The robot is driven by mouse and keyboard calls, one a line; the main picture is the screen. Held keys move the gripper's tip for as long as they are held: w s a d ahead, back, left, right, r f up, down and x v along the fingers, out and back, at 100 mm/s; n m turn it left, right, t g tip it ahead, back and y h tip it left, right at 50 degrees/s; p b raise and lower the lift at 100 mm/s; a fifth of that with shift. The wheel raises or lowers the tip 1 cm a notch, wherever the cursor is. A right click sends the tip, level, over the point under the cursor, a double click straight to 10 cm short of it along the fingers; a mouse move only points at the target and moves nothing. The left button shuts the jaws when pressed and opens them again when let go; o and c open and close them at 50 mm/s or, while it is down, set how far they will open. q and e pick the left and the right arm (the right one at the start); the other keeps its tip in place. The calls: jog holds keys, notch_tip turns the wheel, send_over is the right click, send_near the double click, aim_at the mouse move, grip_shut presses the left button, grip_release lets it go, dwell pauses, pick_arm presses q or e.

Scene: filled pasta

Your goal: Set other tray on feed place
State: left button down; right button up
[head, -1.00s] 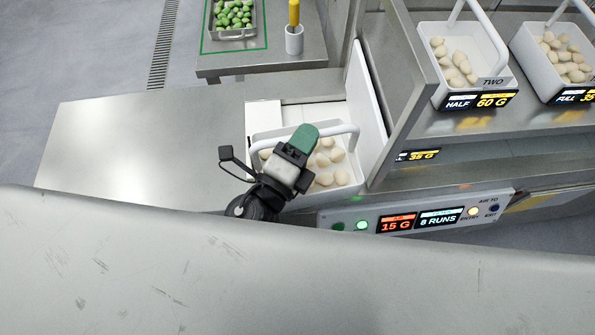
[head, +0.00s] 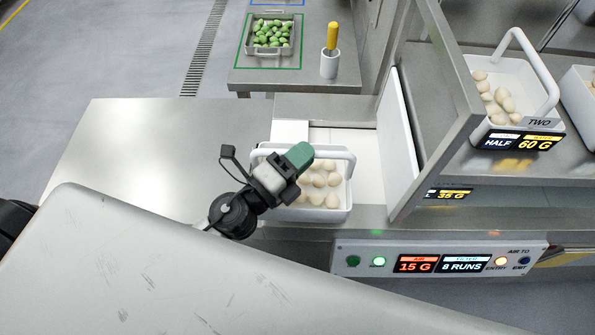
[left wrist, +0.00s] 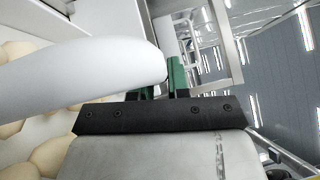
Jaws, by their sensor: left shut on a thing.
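My left gripper (head: 292,164) is shut on the handle (head: 338,153) of a white tray (head: 333,215) holding several pale pasta pieces. The tray is at the opening in the machine's front, left of an upright white panel. Whether its base touches the surface below, I cannot tell. In the left wrist view the white handle (left wrist: 75,72) crosses between the green fingertips, with pasta at the left edge. Another white tray (head: 540,112) of pasta, labelled TWO, stands on the shelf at right. My right gripper is not in view.
The bare steel bench (head: 130,150) lies left of the tray. The white panel (head: 398,140) stands close on its right. A control panel (head: 440,258) is in front at right. A tray of green pieces (head: 270,38) and a yellow-handled tool (head: 332,38) stand behind.

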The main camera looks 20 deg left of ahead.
pick_arm(q)
jog(key=shift+w+a+f, duration=0.15)
jog(key=shift+a+f, duration=0.25)
jog(key=shift+a, duration=0.1)
notch_tip(320, 180, down, 4)
jog(key=b, duration=0.3)
jog(key=shift+r, duration=0.25)
jog(key=shift+f+b, duration=0.15)
jog(key=shift+b, duration=0.15)
jog(key=c, duration=1.5)
grip_release()
jog(key=shift+f, duration=0.2)
jog(key=shift+c, duration=0.2)
jog(key=o, duration=0.4)
jog(key=shift+o, duration=0.2)
jog(key=shift+r, duration=0.1)
